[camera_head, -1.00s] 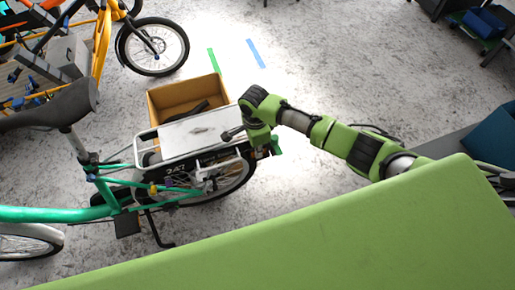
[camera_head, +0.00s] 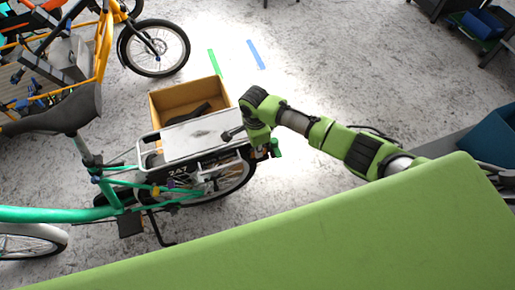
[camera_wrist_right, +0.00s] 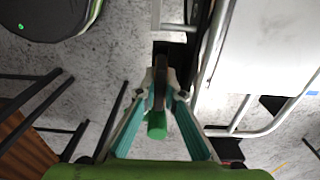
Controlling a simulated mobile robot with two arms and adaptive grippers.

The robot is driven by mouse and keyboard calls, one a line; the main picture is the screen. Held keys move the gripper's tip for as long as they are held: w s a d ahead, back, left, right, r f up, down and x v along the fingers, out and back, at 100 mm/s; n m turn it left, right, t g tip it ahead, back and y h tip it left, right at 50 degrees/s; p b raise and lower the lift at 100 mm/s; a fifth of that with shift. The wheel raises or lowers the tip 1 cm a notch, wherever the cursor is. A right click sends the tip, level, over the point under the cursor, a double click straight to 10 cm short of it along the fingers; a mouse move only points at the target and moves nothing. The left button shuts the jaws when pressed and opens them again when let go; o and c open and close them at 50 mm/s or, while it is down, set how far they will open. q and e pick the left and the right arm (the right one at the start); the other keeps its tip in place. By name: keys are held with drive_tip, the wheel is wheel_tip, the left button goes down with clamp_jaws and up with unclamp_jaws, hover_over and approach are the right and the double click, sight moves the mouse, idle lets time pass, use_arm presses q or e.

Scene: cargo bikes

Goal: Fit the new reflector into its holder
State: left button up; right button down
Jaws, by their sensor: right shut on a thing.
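The green cargo bike's rear rack (camera_head: 200,136) is in the head view, with my right wrist at its rear end. In the right wrist view my right gripper (camera_wrist_right: 160,82) has its teal fingers converged on a thin dark piece seen edge-on, which I take to be the new reflector (camera_wrist_right: 159,88). The white rack top (camera_wrist_right: 275,50) lies to the right of the fingertips, and a dark part at the rack's end (camera_wrist_right: 172,50) is just beyond them. I cannot make out the holder clearly, nor whether the piece touches it. My left gripper is out of view.
An open cardboard box (camera_head: 188,97) with dark items stands behind the rack. A yellow cargo bike (camera_head: 100,45) is at the upper left. A green cylinder (camera_wrist_right: 157,124) shows between my fingers. The floor right of the box is clear, with green and blue tape strips.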

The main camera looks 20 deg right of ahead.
drive_tip(key=shift+p, duration=0.45)
drive_tip(key=shift+f+b, duration=0.35)
drive_tip(key=shift+f, duration=0.65)
idle(0.6)
drive_tip(key=c, duration=2.1)
unclamp_jaws()
drive_tip(key=r, duration=1.2)
drive_tip(key=shift+a, duration=0.25)
